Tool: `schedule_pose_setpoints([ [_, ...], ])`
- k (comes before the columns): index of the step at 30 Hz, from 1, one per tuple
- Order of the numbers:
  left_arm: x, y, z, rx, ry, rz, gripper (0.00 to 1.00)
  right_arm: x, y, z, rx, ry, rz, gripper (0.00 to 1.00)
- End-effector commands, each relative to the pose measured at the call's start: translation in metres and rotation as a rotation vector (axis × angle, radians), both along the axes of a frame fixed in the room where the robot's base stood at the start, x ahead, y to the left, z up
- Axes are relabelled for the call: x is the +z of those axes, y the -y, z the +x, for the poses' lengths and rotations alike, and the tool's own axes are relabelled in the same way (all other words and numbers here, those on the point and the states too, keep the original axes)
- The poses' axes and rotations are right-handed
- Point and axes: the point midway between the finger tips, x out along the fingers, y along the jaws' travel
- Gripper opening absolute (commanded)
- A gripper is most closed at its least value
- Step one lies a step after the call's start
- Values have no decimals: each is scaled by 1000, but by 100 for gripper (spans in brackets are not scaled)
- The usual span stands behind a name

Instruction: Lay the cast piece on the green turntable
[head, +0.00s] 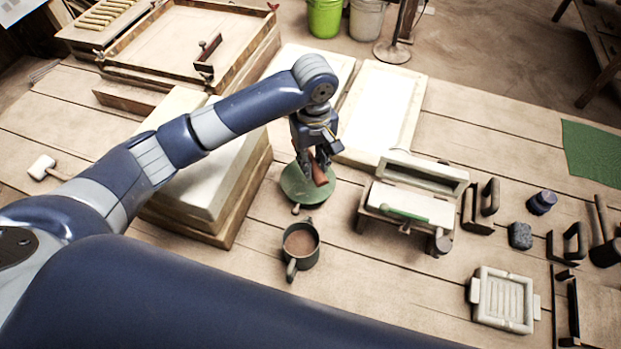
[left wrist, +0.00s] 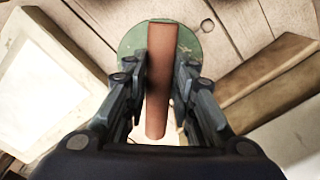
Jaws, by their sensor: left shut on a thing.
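The cast piece (left wrist: 161,75) is a reddish-brown slab, seen edge-on in the left wrist view between the two fingers. In the head view the cast piece (head: 319,175) is mostly hidden by the fingers. My left gripper (head: 312,172) is shut on it, above the green turntable (head: 325,195). The turntable (left wrist: 187,42) shows behind the piece in the left wrist view. I cannot tell whether the piece touches the turntable. My right gripper is not in view.
A mug of brown liquid (head: 301,243) stands close in front of the turntable. A stack of pale slabs (head: 205,190) stands to its left. A white mould (head: 503,299) lies at the lower right.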

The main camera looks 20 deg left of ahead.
Motion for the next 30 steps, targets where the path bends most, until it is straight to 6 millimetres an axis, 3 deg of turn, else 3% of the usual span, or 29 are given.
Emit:
schedule_pose_setpoints([
  [3, -22, -1, 0, 0, -1, 3, 0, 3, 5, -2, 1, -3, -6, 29],
  [15, -70, -1, -1, -3, 0, 3, 0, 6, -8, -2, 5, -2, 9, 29],
  [29, -79, -1, 0, -5, 1, 1, 0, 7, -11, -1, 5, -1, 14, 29],
  [30, -79, -1, 0, -6, 1, 0, 34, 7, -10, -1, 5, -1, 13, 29],
])
